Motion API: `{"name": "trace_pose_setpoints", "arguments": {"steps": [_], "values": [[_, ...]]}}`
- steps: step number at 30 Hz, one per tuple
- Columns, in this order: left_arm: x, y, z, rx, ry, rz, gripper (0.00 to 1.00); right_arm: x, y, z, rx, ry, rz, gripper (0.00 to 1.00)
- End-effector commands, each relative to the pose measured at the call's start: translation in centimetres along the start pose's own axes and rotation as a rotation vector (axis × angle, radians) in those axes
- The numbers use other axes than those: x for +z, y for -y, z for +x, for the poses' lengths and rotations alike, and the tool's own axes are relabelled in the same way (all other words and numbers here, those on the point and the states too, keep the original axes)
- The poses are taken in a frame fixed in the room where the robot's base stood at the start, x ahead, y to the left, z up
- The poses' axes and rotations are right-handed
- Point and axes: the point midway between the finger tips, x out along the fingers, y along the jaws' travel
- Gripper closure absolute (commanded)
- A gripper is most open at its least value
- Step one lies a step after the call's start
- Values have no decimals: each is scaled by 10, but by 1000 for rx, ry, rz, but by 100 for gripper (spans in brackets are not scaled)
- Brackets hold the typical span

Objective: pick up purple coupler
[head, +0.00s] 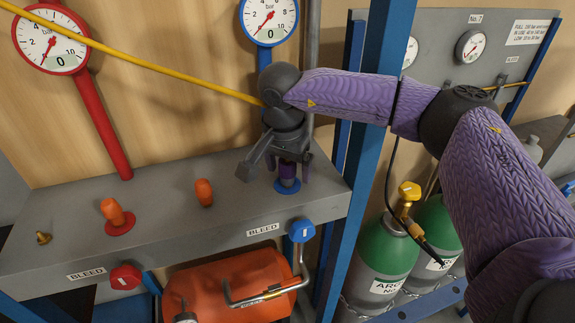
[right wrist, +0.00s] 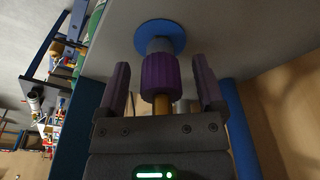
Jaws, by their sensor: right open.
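The purple coupler (head: 287,170) stands upright on the blue round base (head: 287,186) at the right end of the grey shelf. In the right wrist view the coupler (right wrist: 161,76) has a ribbed purple body with a grey collar against the blue disc (right wrist: 160,37) and a brass stem toward my palm. My right gripper (head: 280,172) is directly over it. The gripper's fingers (right wrist: 161,88) are open, one on each side of the coupler, with gaps showing on both sides. The palm partly hides the brass stem. My left gripper is not in view.
Two orange plugs (head: 113,212) (head: 204,192) and a brass fitting (head: 43,238) are on the grey shelf (head: 160,200). A yellow hose (head: 170,71) crosses behind my gripper. A blue post (head: 345,215) stands right of the shelf, near green cylinders (head: 375,260). Gauges (head: 270,20) hang behind.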

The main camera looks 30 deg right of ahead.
Motion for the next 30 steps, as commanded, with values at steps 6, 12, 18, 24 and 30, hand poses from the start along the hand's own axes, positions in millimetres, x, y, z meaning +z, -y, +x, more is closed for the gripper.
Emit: {"name": "trace_pose_setpoints", "arguments": {"steps": [6, 12, 18, 24, 30], "values": [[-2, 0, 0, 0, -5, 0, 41, 0, 0, 0, 0, 0, 0, 30], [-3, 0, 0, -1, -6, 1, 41, 0, 0, 0, 0, 0, 0, 73], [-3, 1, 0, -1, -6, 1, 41, 0, 0, -1, 0, 0, 0, 100], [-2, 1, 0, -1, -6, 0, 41, 0, 0, -1, 0, 0, 0, 100], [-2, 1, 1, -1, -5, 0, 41, -5, 1, -34, -4, -2, 0, 100]]}}
